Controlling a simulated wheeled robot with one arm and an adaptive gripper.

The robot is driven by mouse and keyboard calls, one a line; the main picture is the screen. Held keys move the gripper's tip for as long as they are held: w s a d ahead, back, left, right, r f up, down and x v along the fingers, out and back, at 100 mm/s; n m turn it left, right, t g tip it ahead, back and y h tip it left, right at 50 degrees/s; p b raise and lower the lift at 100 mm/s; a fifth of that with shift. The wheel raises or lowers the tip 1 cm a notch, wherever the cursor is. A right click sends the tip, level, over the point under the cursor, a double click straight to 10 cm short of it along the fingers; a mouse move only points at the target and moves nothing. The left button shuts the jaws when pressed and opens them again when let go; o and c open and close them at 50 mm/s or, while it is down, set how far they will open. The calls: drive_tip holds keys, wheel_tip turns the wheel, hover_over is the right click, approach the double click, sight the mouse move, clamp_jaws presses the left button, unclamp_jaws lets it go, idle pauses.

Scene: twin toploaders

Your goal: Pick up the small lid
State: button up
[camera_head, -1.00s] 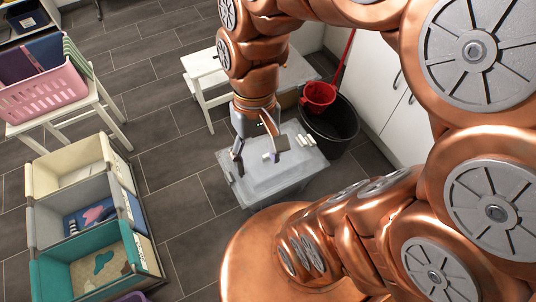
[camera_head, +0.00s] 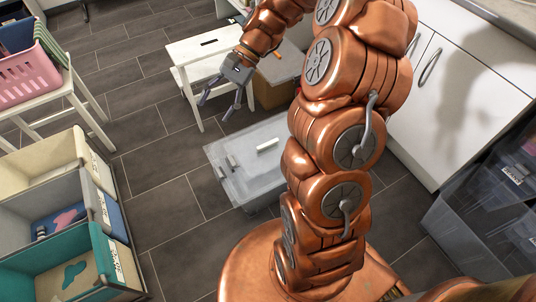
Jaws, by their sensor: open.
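A grey translucent storage box (camera_head: 245,195) stands on the floor, left of my arm's column, with a pale grey lid (camera_head: 240,150) on top. A small whitish bar (camera_head: 267,144) and small grey pieces (camera_head: 231,162) show on that lid; I cannot tell if they are handles or loose parts. Which piece is the small lid is not clear. My gripper (camera_head: 216,109) is open and empty, with its fingers pointing down, apart from the box and beyond its far edge in the picture, in front of the white stool. My arm hides the right part of the box.
The white stool (camera_head: 205,48) stands behind my gripper, with a brown carton (camera_head: 273,92) beside it. Fabric bins (camera_head: 75,215) line the left; a pink basket (camera_head: 30,80) sits on a white stand. White cabinets (camera_head: 455,90) and clear drawers (camera_head: 480,225) are at right. Floor left of the box is free.

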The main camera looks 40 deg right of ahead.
drive_tip(key=w+d+f+m+t+y+b, duration=0.2)
drive_tip(key=w+d+f+m+b, duration=0.3)
drive_tip(key=f, duration=0.5)
drive_tip(key=m+t+b, duration=0.6)
drive_tip(key=m+b, duration=0.2)
drive_tip(key=b, duration=0.3)
approach(268, 143)
drive_tip(key=shift+w+a+f, duration=0.35)
drive_tip(key=shift+w+a, duration=0.05)
drive_tip(key=shift+a, duration=0.05)
drive_tip(key=shift+b+x, duration=1.6)
drive_tip(key=shift+x, duration=2.2)
drive_tip(key=shift+a+r, duration=0.1)
drive_tip(key=shift+c, duration=0.3)
clamp_jaws()
